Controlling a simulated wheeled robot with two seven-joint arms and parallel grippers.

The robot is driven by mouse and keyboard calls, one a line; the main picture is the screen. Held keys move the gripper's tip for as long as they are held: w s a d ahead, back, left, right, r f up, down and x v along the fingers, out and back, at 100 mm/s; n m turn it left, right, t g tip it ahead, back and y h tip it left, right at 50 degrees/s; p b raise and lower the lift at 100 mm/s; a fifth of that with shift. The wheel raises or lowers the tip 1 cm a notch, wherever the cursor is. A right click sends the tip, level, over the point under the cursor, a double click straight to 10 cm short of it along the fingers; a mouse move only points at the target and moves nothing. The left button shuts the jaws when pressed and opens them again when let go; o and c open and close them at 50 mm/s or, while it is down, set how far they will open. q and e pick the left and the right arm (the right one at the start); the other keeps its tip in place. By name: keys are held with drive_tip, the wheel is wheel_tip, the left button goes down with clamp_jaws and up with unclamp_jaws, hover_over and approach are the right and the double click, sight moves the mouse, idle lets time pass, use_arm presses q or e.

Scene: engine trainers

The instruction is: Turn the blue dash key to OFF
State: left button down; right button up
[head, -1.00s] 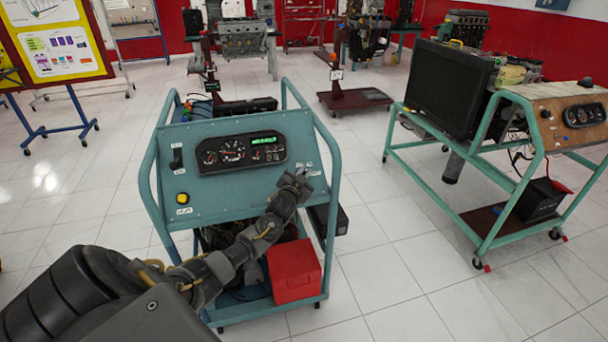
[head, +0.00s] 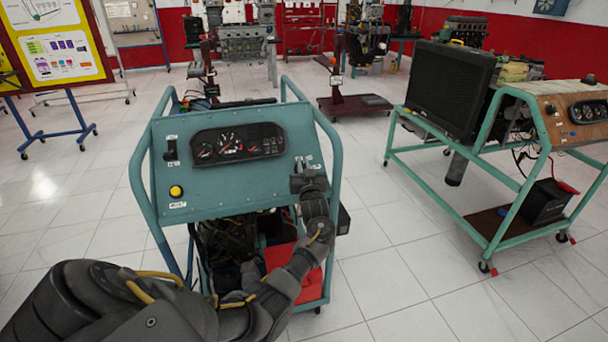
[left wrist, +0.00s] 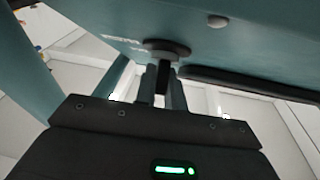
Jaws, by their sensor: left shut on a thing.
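The blue dash panel (head: 245,182) of the engine trainer faces me, with its dark gauge cluster (head: 238,145) near the top; no lit green readout shows there. The key switch is at the panel's right side, hidden behind my left gripper (head: 308,180) in the head view. In the left wrist view, the round dark key switch (left wrist: 166,48) is on the panel underside as pictured. My left gripper (left wrist: 163,88) is shut on the dark key (left wrist: 162,74), just below the switch. The key's exact angle is hard to read. My right gripper is not in view.
A yellow button (head: 176,191) and a black switch (head: 171,150) are on the panel's left side. The teal tube frame (head: 331,170) rises close beside my left gripper. A red box (head: 282,258) sits below. Another trainer (head: 482,230) stands to the right, with clear floor between.

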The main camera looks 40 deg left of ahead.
use_arm(q)
drive_tip(key=shift+f+n+g+y+b, duration=0.1)
drive_tip(key=shift+n+g+y+b, duration=0.35)
drive_tip(key=shift+n, duration=0.25)
drive_tip(key=shift+n+g+y+b, duration=0.3)
drive_tip(key=shift+n+g+y, duration=0.05)
drive_tip(key=shift+n+g, duration=0.1)
drive_tip(key=shift+a, duration=0.1)
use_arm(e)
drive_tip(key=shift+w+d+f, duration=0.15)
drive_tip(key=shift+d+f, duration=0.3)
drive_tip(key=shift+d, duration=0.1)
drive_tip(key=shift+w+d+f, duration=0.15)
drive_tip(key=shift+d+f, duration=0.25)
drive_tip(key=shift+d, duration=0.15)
use_arm(q)
drive_tip(key=shift+r, duration=0.2)
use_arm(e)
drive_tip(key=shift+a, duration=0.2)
use_arm(q)
drive_tip(key=c, duration=1.5)
unclamp_jaws()
drive_tip(key=shift+s, duration=0.1)
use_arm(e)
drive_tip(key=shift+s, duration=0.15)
